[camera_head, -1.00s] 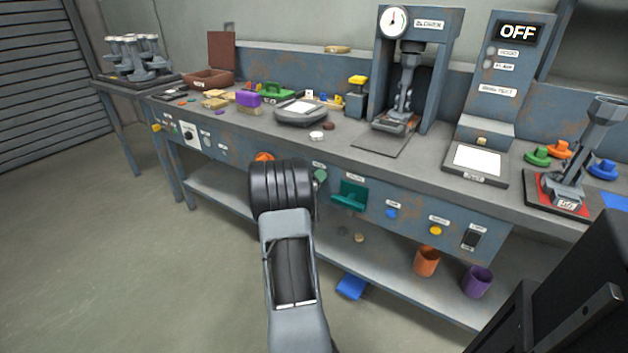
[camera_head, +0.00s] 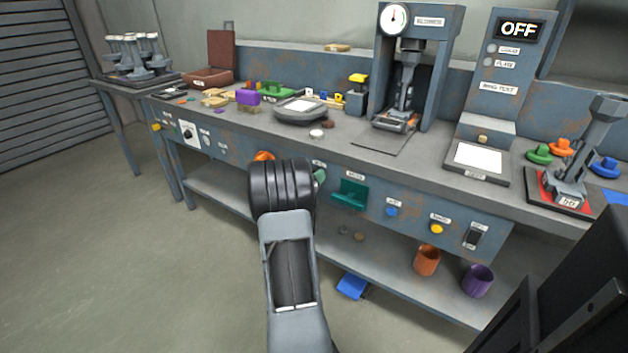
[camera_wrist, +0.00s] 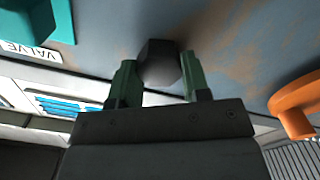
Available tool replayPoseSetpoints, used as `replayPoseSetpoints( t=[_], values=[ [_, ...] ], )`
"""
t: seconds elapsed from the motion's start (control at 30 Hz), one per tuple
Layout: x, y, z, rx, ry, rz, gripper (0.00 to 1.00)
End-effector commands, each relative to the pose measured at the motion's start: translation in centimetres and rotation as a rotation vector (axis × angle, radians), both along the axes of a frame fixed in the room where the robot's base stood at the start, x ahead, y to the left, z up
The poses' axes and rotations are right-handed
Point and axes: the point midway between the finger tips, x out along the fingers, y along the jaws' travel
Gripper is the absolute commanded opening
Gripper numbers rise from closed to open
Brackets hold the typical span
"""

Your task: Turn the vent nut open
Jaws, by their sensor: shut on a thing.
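The vent nut is a dark hexagonal nut (camera_wrist: 160,62) on the blue-grey bench front in the wrist view. My gripper (camera_wrist: 158,72) has green fingers, one on each side of the nut, and is shut on it. The nut's far side and its mount cannot be seen. In the head view my dark wrist covers the nut, and only a bit of green finger (camera_head: 320,178) shows beside it. How far the nut is turned cannot be told.
An orange knob (camera_wrist: 298,102) sits right of my gripper in the wrist view. A teal valve handle (camera_head: 350,194) is on the other side, labelled VALVE in the wrist view. Below are a lower shelf with an orange cup (camera_head: 426,261) and a purple cup (camera_head: 477,280).

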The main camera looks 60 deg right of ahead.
Motion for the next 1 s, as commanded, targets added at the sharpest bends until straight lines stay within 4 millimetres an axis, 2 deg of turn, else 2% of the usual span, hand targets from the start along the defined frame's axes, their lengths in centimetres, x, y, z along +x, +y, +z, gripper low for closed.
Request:
replayPoseSetpoints(
  t=[1.0],
  values=[
    [-0.11, 0.01, -0.33, -0.008, -0.962, 0.001, 0.19]
  ],
)
